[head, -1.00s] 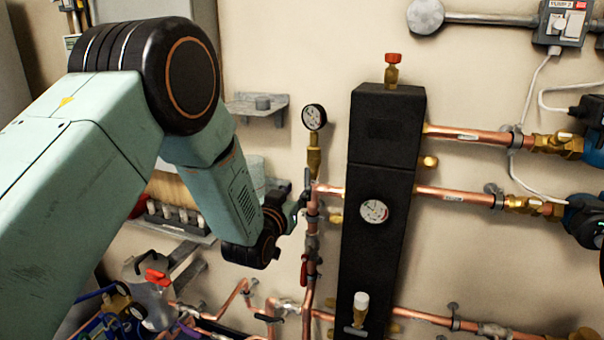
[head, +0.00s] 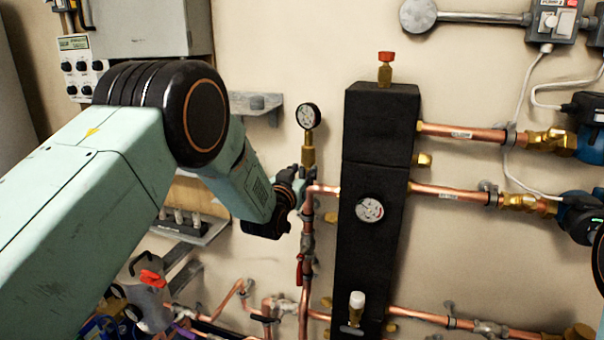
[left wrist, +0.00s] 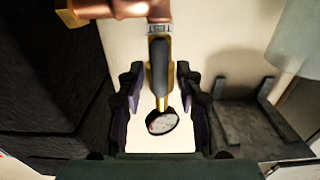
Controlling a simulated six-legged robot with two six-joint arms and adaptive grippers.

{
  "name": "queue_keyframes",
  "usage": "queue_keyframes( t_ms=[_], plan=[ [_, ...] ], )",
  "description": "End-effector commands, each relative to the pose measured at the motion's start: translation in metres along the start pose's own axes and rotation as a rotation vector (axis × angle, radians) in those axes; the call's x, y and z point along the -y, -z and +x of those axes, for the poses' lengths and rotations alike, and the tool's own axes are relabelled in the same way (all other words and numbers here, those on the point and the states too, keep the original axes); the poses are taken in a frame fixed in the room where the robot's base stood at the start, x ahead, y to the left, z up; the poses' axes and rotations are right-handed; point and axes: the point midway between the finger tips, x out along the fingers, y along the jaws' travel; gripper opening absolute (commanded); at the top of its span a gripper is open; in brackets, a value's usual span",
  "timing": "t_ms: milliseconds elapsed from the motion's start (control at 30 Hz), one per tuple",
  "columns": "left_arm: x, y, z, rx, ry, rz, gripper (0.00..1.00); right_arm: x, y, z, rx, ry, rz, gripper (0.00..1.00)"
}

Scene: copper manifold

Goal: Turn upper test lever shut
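The upper test lever (left wrist: 159,64) is a grey handle in front of a brass fitting, in line with the pipe below the upper gauge (head: 308,116). The gauge also shows in the left wrist view (left wrist: 162,121). My left gripper (head: 303,186) is at this fitting, left of the black manifold block. In the left wrist view its two dark fingers (left wrist: 158,88) are apart, one on each side of the fitting and lever, with pale wall visible between. In the head view the gripper mostly hides the lever. My right gripper is not in view.
The tall black block (head: 380,150) stands just right of the gripper. A copper pipe (head: 322,189) joins it beside the fitting. A lower red lever (head: 300,268) hangs below. A grey wall bracket (head: 257,104) is behind my left arm.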

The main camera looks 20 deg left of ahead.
Motion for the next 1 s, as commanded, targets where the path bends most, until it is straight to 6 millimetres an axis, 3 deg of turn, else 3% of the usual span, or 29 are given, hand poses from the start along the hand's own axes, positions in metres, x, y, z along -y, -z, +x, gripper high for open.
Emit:
queue_keyframes(
  t_ms=[233,633,1000],
  plan=[
    [-0.0002,0.0004,0.0011,-0.001,0.000,0.000,0.35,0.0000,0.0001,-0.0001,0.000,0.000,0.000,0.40],
    [-0.0001,0.0003,0.0008,0.000,0.000,0.000,0.01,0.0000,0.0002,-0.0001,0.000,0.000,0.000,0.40],
    [0.0000,0.0001,0.0008,0.000,0.000,0.004,0.00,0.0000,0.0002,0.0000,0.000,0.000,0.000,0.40]
  ],
)
